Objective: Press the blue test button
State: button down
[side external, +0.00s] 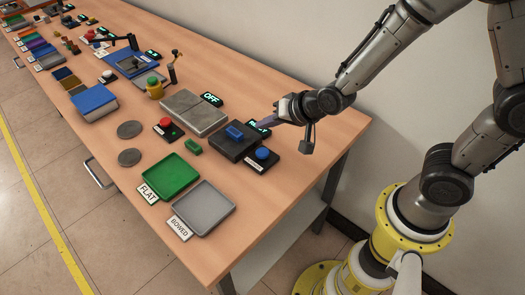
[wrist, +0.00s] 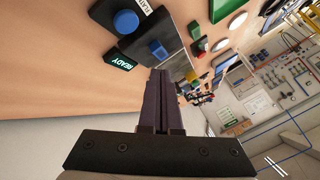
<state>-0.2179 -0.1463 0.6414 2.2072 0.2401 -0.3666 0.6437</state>
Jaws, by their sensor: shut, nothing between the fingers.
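The blue test button (side external: 262,153) is a round cap on a small black base at the right of the bench. It also shows in the wrist view (wrist: 126,21), at the upper left. A blue block (side external: 235,132) sits on a dark plate (side external: 228,147) beside it; the wrist view shows this block (wrist: 157,48) just beyond the fingertips. My gripper (side external: 261,125) is shut and empty. Its tips are near the plate's back edge, behind the button and apart from it in the picture. Their exact height is hard to tell.
A READY display (wrist: 120,61) stands beside the plate, partly hidden by my gripper in the side view. A red button (side external: 166,124), a small green block (side external: 193,146), a grey slab (side external: 190,112), a green tray (side external: 170,177) and a grey tray (side external: 205,207) stand around it.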

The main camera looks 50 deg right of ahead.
aim_at(266, 155)
jog(key=shift+f, duration=3.5)
jog(key=shift+f, duration=0.2)
jog(key=shift+f, duration=0.2)
jog(key=shift+f, duration=0.55)
jog(key=shift+r, duration=0.95)
jog(key=shift+r, duration=0.1)
jog(key=shift+r, duration=2.4)
